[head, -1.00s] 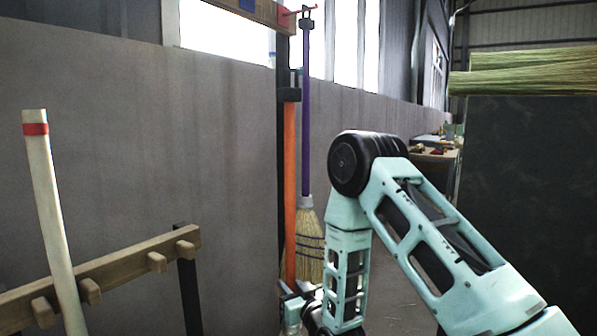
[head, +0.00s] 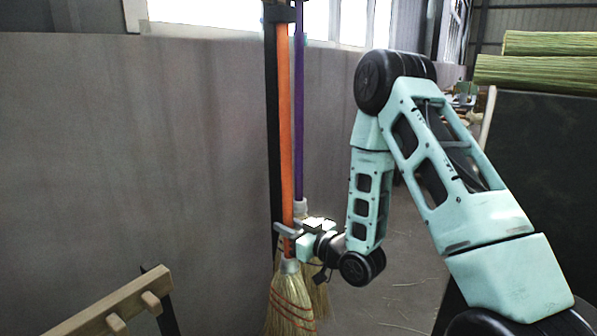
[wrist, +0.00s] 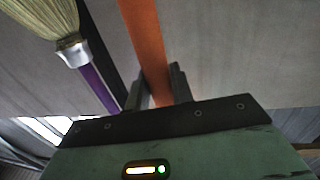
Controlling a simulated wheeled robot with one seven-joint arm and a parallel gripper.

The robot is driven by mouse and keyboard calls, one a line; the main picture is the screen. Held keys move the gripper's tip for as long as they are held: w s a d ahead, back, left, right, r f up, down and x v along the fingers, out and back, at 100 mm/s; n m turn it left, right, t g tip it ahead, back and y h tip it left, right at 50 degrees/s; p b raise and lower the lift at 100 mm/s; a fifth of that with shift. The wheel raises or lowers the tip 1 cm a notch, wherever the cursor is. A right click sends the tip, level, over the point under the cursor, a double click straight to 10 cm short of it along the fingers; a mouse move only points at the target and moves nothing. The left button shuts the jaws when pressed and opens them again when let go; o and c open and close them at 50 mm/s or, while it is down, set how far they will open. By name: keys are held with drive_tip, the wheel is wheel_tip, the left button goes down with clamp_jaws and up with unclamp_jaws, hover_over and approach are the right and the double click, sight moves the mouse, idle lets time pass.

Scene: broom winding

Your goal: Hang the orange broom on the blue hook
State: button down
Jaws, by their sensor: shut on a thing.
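The orange broom (head: 284,130) stands nearly upright, bristles (head: 290,300) down. My gripper (head: 289,231) is shut on its orange handle just above the bristle head. In the wrist view, the orange handle (wrist: 145,40) runs between the two fingers (wrist: 158,90). The black cap at the handle's top (head: 279,13) is near the picture's upper edge.
A purple-handled broom (head: 299,110) is upright just behind and right of the orange one; it also shows in the wrist view (wrist: 98,88). A dark post (head: 272,150) stands beside them. A wooden peg rail (head: 120,305) is at the lower left. Green bristle bundles (head: 545,70) lie at the right.

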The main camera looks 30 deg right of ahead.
drive_tip(key=s+r+n+y+p, duration=0.15)
drive_tip(key=s+r+p, duration=0.35)
drive_tip(key=r, duration=0.5)
drive_tip(key=f+p+x, duration=0.1)
drive_tip(key=f+x, duration=0.1)
drive_tip(key=x, duration=1)
drive_tip(key=shift+f+g+y+p, duration=0.25)
drive_tip(key=shift+g+y+p, duration=0.1)
drive_tip(key=shift+y, duration=0.1)
idle(0.4)
drive_tip(key=shift+a, duration=0.1)
idle(0.6)
drive_tip(key=c, duration=1.1)
unclamp_jaws()
drive_tip(key=shift+c, duration=0.2)
drive_tip(key=shift+f, duration=0.15)
